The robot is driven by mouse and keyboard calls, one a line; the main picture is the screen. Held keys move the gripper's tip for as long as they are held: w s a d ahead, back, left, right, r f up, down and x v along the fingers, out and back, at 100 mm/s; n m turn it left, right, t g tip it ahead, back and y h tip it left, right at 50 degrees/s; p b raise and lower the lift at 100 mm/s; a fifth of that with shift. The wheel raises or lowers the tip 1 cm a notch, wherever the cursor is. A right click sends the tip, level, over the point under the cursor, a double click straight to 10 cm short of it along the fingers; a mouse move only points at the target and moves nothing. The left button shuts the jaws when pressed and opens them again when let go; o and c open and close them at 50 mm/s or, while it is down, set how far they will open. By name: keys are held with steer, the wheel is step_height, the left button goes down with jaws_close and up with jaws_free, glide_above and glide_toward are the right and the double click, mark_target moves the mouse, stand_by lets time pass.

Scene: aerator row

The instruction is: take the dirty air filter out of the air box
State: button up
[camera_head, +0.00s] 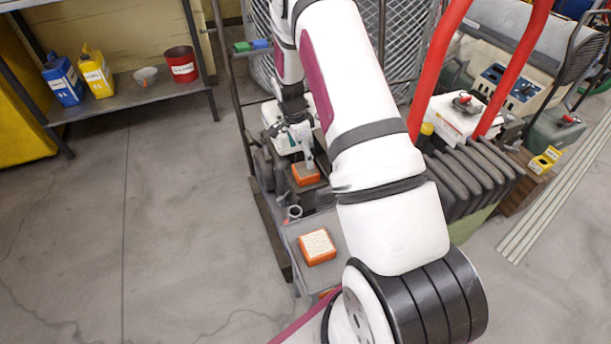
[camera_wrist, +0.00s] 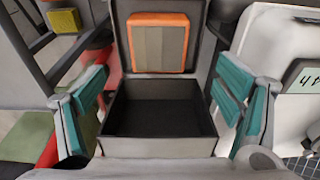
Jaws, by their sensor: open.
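In the wrist view an orange-framed filter with a dull grey-brown face (camera_wrist: 158,45) rests on or in a grey panel beyond an open dark box (camera_wrist: 160,148). The box looks empty. I cannot tell how deep the filter sits. In the head view this orange filter (camera_head: 306,175) shows just below my gripper (camera_head: 308,160). My gripper's teal-padded fingers (camera_wrist: 160,100) are spread wide, one on each side of the dark box, with nothing between them. A second orange filter with a clean, pale face (camera_head: 317,245) lies on the grey shelf (camera_head: 336,222) nearer me.
Dark upright plates (camera_head: 470,180) and red tubes (camera_head: 440,70) stand right of my arm. A white box (camera_wrist: 285,75) stands close to the right finger. A shelf (camera_head: 130,95) with jugs and a red bucket (camera_head: 181,66) is at back left. The floor at left is clear.

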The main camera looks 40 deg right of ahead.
mark_target(306, 169)
steer(key=f+b, duration=0.1)
steer(key=f, duration=0.4)
steer(key=f+b, duration=0.1)
steer(key=f, duration=0.2)
steer(key=shift+s+d+f+b, duration=0.1)
steer(key=shift+s+d+b, duration=0.1)
steer(key=shift+d+b, duration=0.15)
steer(key=shift+c, duration=0.2)
steer(key=c, duration=1.2)
